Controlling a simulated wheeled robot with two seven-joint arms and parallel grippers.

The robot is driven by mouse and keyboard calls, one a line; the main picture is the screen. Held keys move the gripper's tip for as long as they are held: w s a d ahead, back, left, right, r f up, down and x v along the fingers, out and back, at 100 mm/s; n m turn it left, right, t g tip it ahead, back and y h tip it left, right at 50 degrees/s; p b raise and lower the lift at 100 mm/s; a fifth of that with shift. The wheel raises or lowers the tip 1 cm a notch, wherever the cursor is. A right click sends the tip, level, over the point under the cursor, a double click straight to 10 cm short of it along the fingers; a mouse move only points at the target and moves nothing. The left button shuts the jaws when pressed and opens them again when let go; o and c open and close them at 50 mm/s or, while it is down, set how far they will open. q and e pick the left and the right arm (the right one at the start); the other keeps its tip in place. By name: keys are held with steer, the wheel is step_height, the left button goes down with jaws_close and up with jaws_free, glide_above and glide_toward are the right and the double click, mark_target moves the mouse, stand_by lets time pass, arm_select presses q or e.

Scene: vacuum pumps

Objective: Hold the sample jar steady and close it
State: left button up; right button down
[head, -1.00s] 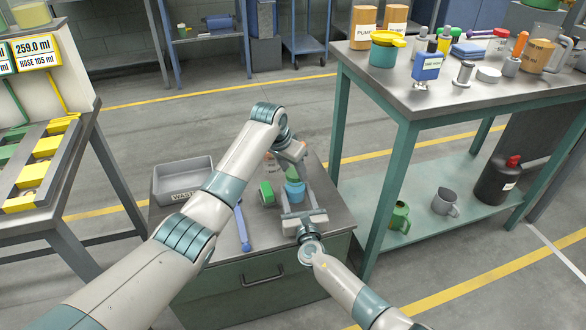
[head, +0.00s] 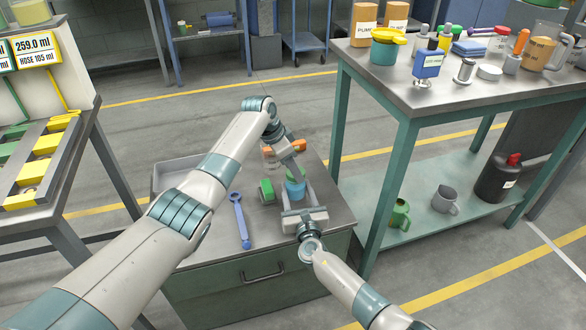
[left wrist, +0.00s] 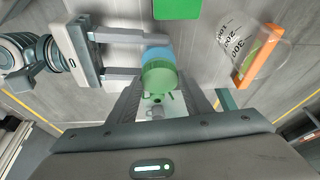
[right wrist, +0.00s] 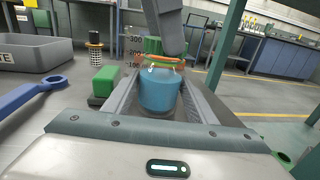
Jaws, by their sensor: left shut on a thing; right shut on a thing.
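The sample jar (head: 295,189) is blue and stands upright on the low cabinet top in the head view. It also shows in the right wrist view (right wrist: 160,92). My right gripper (head: 296,193) is shut around its body from the near side. A green lid (left wrist: 160,77) sits at the jar's mouth; in the head view it is a small green patch (head: 293,174). My left gripper (left wrist: 165,90) is shut on the lid from above, its fingers on either side. The views do not show how tightly the lid is seated.
A grey tray (right wrist: 40,54) is farther left. A taller table (head: 440,100) stands to the right.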

arm_select(q)
steer(key=m, duration=0.1)
steer(key=m+g, duration=0.1)
steer(key=m, duration=0.1)
steer(key=shift+w, duration=0.3)
steer(key=shift+a+m+h, duration=0.1)
steer(key=shift+m+h, duration=0.2)
steer(key=shift+m, duration=0.4)
steer(key=o, duration=1)
steer(key=shift+s, duration=0.1)
steer(key=shift+r, duration=2.25)
